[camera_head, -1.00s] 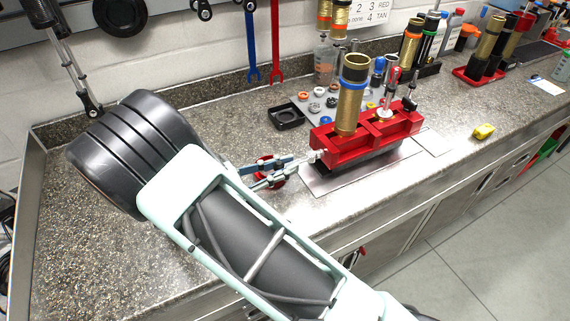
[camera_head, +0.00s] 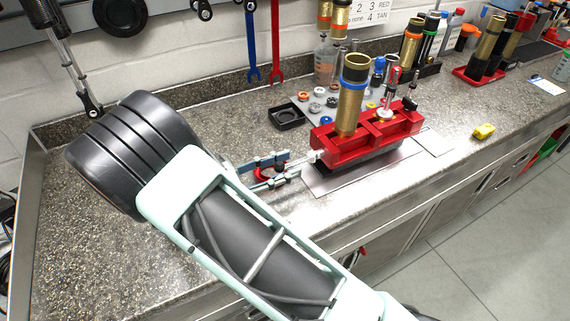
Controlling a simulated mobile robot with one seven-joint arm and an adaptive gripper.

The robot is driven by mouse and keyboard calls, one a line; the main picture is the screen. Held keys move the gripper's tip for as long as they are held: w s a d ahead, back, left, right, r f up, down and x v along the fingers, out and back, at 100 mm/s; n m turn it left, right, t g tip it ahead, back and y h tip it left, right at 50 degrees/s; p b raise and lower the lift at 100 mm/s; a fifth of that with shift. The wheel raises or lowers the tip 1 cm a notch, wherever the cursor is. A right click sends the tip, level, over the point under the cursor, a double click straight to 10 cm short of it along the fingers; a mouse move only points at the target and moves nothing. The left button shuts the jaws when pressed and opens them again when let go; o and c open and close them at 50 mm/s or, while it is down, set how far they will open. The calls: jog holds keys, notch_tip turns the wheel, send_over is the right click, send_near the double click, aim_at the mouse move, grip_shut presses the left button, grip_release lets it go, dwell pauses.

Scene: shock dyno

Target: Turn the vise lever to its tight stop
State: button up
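The red vise (camera_head: 358,150) sits on the bench right of centre, with a gold cylinder (camera_head: 350,108) with a blue collar upright in it. A small silver piece (camera_head: 313,156), seemingly part of the lever, shows at the vise's left end. My gripper (camera_head: 290,166) is left of the vise, pointing at this end. Its two fingers are spread apart with a gap between them, and nothing is seen held. A red round part (camera_head: 265,174) shows between and behind the fingers; I cannot tell whether it belongs to the lever. My arm hides the bench front below.
A metal plate (camera_head: 325,184) lies under the vise. A black square tray (camera_head: 286,116) and a mat of small rings (camera_head: 318,100) lie behind. The bench left of my arm is clear.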

jog(key=v, duration=1.1)
jog(key=shift+s+a, duration=0.2)
jog(key=shift+a, duration=0.1)
jog(key=shift+d, duration=0.1)
